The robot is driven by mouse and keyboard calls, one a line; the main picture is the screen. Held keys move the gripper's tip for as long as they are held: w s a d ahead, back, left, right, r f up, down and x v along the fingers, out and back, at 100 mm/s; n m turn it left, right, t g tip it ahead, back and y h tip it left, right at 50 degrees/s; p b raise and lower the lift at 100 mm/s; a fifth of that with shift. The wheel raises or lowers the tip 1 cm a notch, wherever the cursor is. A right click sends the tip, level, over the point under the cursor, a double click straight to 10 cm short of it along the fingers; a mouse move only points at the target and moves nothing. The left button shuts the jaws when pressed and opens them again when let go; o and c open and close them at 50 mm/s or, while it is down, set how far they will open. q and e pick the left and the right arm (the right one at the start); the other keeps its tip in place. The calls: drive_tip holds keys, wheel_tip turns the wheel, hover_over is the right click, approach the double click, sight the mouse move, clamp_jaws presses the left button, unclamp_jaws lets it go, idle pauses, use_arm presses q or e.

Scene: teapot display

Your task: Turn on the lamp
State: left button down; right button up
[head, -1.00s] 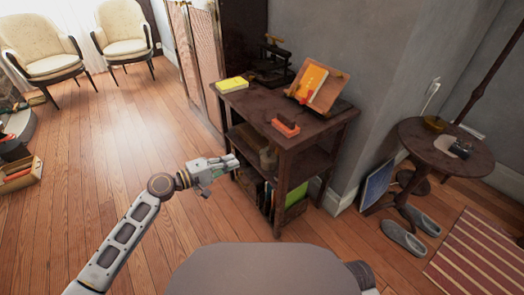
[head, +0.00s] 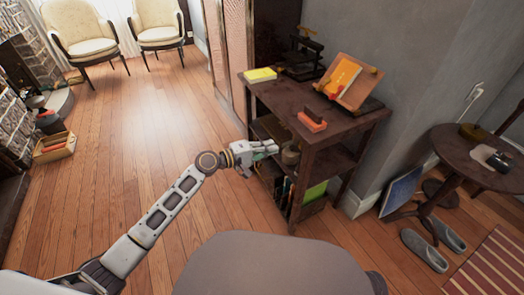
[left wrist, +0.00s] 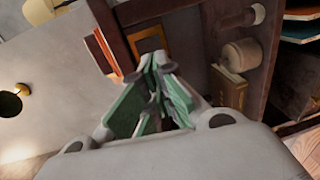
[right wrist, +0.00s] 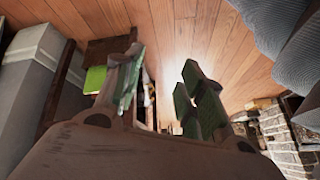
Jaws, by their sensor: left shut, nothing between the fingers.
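No lamp can be made out for certain. In the head view a dark slanted pole (head: 512,117) rises by the round side table (head: 450,140) at the right; its top is out of frame, so I cannot tell if it belongs to a lamp. My left gripper (head: 272,149) is shut and empty, in front of the left side of the dark wooden shelf (head: 335,135). Its closed green fingers (left wrist: 158,65) show in the left wrist view, with shelf parts beyond. My right gripper (right wrist: 160,72) is open and empty in the right wrist view; the head view does not show it.
The shelf carries a yellow book (head: 259,75), an orange block (head: 312,121) and a book stand (head: 349,80). A framed panel (head: 400,191) leans by the wall, near grey slippers (head: 425,249). Two cream chairs (head: 80,30) stand far back. The wooden floor at left centre is clear.

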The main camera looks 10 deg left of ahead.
sight(296, 140)
use_arm(q)
drive_tip(key=r+b+x, duration=0.1)
drive_tip(key=x, duration=0.6)
drive_tip(key=shift+f+b, duration=0.35)
drive_tip(key=shift+f, duration=0.15)
use_arm(e)
drive_tip(key=shift+t+y, duration=0.3)
drive_tip(key=shift+a+f, duration=0.2)
drive_tip(key=shift+f, duration=0.85)
drive_tip(key=shift+a+f, duration=0.15)
drive_tip(key=shift+f, duration=0.9)
use_arm(q)
drive_tip(key=shift+d, duration=0.1)
use_arm(e)
drive_tip(key=shift+s, duration=0.1)
use_arm(q)
drive_tip(key=shift+w+d, duration=0.1)
drive_tip(key=shift+w+d+f, duration=0.1)
use_arm(e)
drive_tip(key=shift+r, duration=0.2)
